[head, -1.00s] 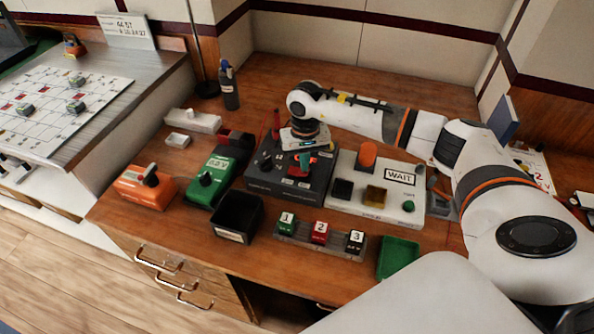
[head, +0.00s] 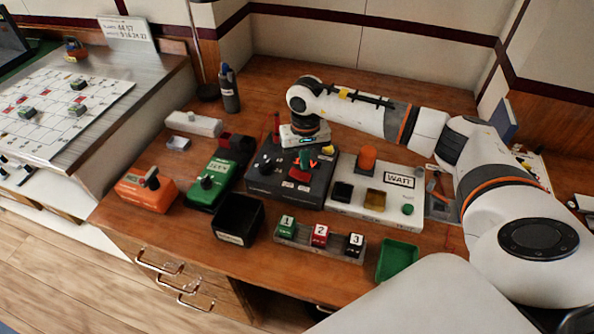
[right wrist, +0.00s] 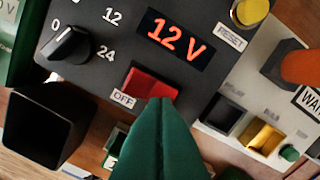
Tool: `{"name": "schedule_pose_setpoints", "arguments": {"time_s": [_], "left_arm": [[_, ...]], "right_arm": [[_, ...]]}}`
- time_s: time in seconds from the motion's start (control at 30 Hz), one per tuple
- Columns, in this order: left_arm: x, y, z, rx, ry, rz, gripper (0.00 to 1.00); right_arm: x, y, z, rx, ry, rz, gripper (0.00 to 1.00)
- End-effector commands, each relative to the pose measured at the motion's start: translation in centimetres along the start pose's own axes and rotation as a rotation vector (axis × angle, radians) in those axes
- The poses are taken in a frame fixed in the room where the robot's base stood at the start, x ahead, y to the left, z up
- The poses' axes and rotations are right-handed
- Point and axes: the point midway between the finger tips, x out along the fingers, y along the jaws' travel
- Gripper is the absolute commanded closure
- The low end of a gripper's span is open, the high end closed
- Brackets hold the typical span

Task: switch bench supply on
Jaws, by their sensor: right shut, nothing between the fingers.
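The bench supply (head: 262,182) is a dark box in the middle of the bench. In the right wrist view its display (right wrist: 178,40) glows "12 V". Its knob (right wrist: 70,45) stands among the marks 0, 12 and 24. Its red rocker switch (right wrist: 150,87) has an "OFF" label at its lower left edge; it also shows in the head view (head: 299,175). My right gripper (head: 306,160) is over the supply, its green fingers (right wrist: 160,103) shut and empty. Their tips overlap the switch's lower edge; I cannot tell whether they touch. My left gripper is out of view.
Right of the supply stands a pale panel (head: 345,208) with a "WAIT" sign and an orange button. Left are a green meter (head: 213,178) and an orange device (head: 146,190). In front are a black bin (head: 238,220), numbered blocks (head: 319,236) and a green tray (head: 398,260).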

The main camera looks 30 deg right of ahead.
Motion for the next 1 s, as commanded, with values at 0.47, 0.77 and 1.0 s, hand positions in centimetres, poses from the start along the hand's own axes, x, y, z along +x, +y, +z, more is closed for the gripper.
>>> {"name": "schedule_pose_setpoints", "arguments": {"time_s": [0.47, 0.77, 1.0], "left_arm": [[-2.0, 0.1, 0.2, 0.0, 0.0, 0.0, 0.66], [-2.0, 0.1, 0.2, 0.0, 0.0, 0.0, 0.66], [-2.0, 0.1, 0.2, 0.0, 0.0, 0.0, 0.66]], "right_arm": [[-4.0, 0.0, 0.0, -0.001, 0.0, 0.0, 1.0], [-4.1, 0.0, 0.0, -0.001, 0.001, -0.001, 1.0], [-4.0, 0.0, 0.0, -0.001, 0.0, -0.001, 1.0]]}}
